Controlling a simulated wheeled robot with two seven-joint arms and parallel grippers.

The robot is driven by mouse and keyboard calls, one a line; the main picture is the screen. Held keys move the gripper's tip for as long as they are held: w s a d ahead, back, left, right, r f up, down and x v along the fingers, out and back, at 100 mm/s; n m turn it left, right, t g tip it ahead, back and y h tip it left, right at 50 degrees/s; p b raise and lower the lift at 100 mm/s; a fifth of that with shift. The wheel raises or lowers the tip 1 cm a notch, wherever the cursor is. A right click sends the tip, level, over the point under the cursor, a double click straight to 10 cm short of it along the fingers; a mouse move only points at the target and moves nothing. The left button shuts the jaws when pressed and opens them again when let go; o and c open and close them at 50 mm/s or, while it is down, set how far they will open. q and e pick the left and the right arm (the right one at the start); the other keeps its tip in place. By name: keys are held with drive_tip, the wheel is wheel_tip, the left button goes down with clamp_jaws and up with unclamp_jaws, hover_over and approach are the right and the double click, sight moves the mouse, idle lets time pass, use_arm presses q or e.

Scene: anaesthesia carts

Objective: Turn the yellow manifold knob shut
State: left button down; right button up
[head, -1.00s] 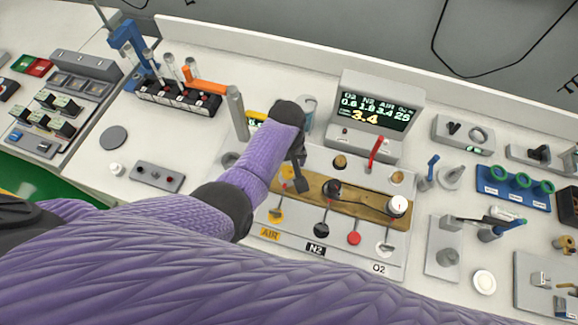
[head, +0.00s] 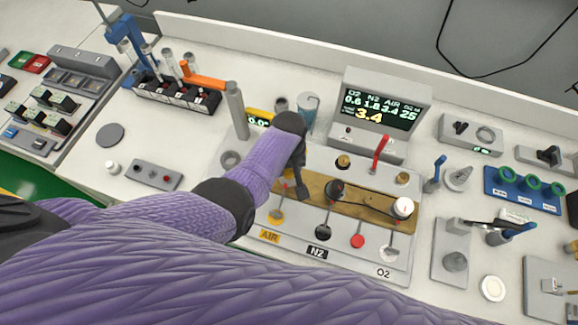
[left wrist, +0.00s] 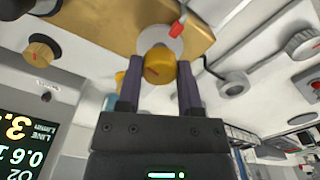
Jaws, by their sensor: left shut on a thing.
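The yellow manifold knob (left wrist: 158,66) sits between the two fingers of my left gripper (left wrist: 160,82) in the left wrist view. The gripper is shut on it, one finger on each side. In the head view my left gripper (head: 299,186) reaches down to the left end of the wooden strip on the manifold panel (head: 350,255), and only a sliver of the yellow knob (head: 288,174) shows beside it. A black knob (head: 334,189) and a white knob (head: 403,207) stand further right on the strip. My right gripper is not in view.
A display (head: 380,108) behind the panel reads 3.4 in large yellow digits. A red lever (head: 380,152) stands upright before it. Levers above the AIR, N2 and O2 labels line the panel front. A grey post (head: 237,110) rises left of my gripper.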

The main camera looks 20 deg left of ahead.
use_arm(q)
drive_tip(key=m+p, duration=0.1)
drive_tip(key=m, duration=0.6)
drive_tip(key=shift+m, duration=0.3)
drive_tip(key=m, duration=0.4)
drive_tip(key=shift+p, duration=0.4)
drive_tip(key=shift+a+m, duration=0.1)
drive_tip(key=shift+m, duration=2.3)
drive_tip(key=shift+c, duration=1.3)
unclamp_jaws()
